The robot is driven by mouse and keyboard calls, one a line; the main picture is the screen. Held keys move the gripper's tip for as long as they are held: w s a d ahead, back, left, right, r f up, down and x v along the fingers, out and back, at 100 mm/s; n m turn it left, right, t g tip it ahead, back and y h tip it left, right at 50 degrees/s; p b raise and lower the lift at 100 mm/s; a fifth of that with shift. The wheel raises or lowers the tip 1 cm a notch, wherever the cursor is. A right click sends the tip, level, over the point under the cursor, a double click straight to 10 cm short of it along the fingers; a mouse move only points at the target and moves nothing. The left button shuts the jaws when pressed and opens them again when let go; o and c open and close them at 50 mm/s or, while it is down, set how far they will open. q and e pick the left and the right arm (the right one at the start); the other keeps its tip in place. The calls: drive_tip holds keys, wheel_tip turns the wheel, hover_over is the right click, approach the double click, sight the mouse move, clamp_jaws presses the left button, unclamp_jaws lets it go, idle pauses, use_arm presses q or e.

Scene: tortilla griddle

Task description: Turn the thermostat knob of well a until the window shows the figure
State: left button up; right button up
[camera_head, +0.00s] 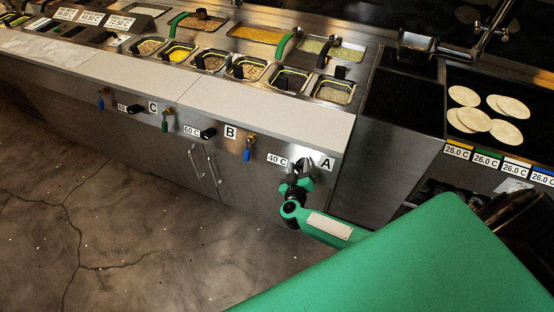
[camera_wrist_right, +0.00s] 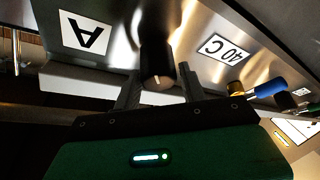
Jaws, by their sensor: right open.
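The thermostat knob of well a (camera_wrist_right: 153,45) is dark with a pale mark, between the "A" label (camera_wrist_right: 85,33) and the window (camera_wrist_right: 223,48). The window reads 40 C in the head view (camera_head: 277,159), left of the "A" label there (camera_head: 327,162). My right gripper (camera_head: 302,172) is at the front panel and largely hides the knob in the head view. In the right wrist view its fingers (camera_wrist_right: 158,84) stand apart, one on each side of the knob's end. Contact with the knob cannot be told. My left gripper is not in view.
A blue-handled tap (camera_head: 247,153) sticks out left of the window. Knobs B (camera_head: 208,133) and C (camera_head: 135,109) are farther left on the panel. The pale counter ledge (camera_head: 260,115) overhangs above. Tortillas (camera_head: 475,119) lie on the griddle at right. The floor in front is clear.

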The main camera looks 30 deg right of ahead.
drive_tip(key=s+a+r+p, duration=0.1)
drive_tip(key=p, duration=0.1)
drive_tip(key=s+a+r+p, duration=0.1)
drive_tip(key=s+a+p, duration=0.1)
drive_tip(key=shift+a+r, duration=0.15)
drive_tip(key=shift+a, duration=0.15)
drive_tip(key=o, duration=0.3)
drive_tip(key=p+v, duration=0.3)
drive_tip(key=v, duration=0.3)
drive_tip(key=shift+s, duration=0.1)
idle(0.5)
